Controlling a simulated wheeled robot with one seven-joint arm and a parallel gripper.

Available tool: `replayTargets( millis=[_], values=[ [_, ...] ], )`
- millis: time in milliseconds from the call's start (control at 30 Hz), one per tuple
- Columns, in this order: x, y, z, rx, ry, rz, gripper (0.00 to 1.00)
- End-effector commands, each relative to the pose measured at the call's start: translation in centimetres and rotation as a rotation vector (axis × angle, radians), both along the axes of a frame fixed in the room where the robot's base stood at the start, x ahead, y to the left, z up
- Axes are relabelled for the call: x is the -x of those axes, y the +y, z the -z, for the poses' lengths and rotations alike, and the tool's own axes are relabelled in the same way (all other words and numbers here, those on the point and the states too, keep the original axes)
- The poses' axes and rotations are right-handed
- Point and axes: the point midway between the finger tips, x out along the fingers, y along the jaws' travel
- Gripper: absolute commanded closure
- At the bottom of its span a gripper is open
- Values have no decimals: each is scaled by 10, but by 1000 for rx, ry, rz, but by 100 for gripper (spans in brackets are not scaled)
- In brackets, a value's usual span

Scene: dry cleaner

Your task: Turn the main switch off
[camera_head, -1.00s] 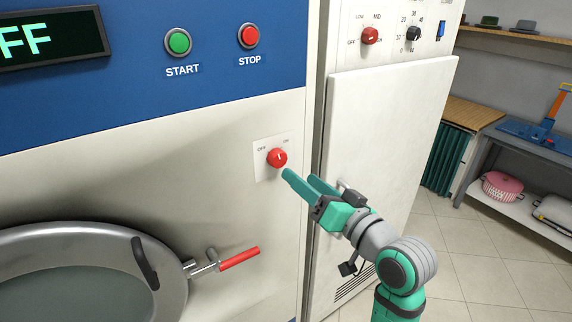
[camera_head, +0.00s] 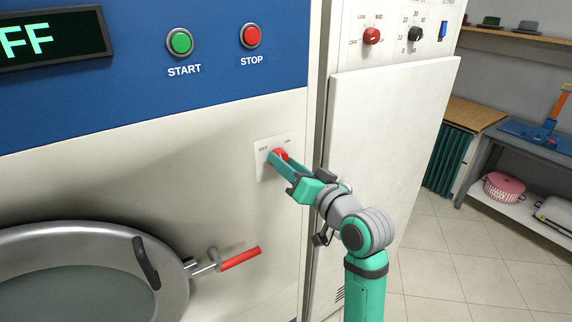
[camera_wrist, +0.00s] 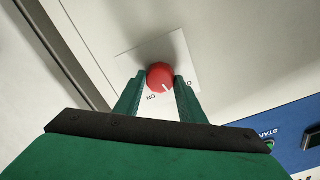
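The main switch is a red round knob (camera_head: 282,153) on a white plate (camera_head: 262,172) marked OFF at left and ON at right, on the machine's cream front. In the wrist view the knob (camera_wrist: 159,74) sits between the two green fingers of my gripper (camera_wrist: 159,84). The fingers are apart, one on each side of it, with what look like narrow gaps. In the head view my gripper (camera_head: 279,162) partly hides the knob. Its white mark shows in the wrist view between the two labels; I cannot tell its exact setting.
START (camera_head: 179,42) and STOP (camera_head: 250,36) buttons sit above on the blue panel. A display (camera_head: 50,38) shows green letters, cut off at left. A round door (camera_head: 175,270) with a red-gripped handle (camera_head: 240,258) is below left. A white cabinet (camera_head: 385,140) stands close at right.

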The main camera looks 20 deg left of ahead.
Motion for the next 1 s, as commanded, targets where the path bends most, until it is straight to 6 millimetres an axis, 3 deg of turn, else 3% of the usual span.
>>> replayTargets(
  millis=[33,100,467,1000],
  values=[
    [0,0,0,0,0,0,77],
    [0,0,0,1,1,-1,87],
    [0,2,1,38,-45,-1,87],
    [0,2,1,258,-325,-1,87]
  ],
)
